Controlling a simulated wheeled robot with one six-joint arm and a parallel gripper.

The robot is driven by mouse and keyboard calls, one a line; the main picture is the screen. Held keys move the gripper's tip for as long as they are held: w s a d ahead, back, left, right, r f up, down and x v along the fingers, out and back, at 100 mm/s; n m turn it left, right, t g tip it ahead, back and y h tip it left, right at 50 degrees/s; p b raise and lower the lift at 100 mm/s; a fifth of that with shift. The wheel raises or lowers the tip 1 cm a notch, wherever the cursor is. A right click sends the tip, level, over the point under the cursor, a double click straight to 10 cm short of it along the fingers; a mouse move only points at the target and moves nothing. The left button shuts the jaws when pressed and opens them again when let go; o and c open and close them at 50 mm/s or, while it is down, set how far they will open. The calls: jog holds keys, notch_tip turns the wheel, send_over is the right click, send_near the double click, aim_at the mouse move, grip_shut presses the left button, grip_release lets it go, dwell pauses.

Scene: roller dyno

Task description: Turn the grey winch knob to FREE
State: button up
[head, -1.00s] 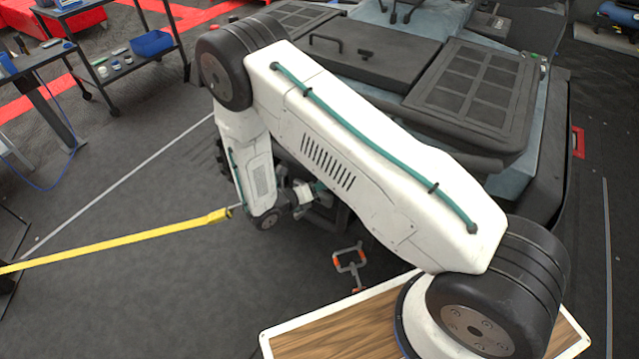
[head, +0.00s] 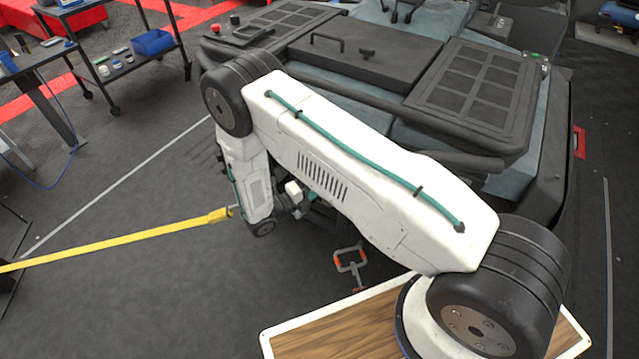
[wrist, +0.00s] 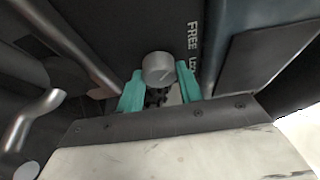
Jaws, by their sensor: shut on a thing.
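The grey winch knob (wrist: 158,68) is a round, light grey cap in the middle of the wrist view. My gripper (wrist: 160,80) has its two teal fingers on either side of it and is shut on it. The word FREE (wrist: 193,38) is printed on the dark panel to the right of the knob, with part of another word beside it. The knob's pointer direction cannot be made out. In the head view my arm hides the knob and the fingers.
A yellow strap (head: 120,246) runs from the left edge to beside my wrist. A bent metal bar (wrist: 35,118) is at the left of the wrist view. The dark vehicle (head: 540,170) stands behind my arm.

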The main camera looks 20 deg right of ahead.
jog(key=shift+r, duration=0.1)
dwell(0.5)
jog(key=o, duration=1)
jog(key=shift+d, duration=0.1)
jog(key=v, duration=0.7)
jog(key=shift+s+a, duration=0.15)
jog(key=shift+a, duration=0.25)
jog(key=shift+s, duration=0.1)
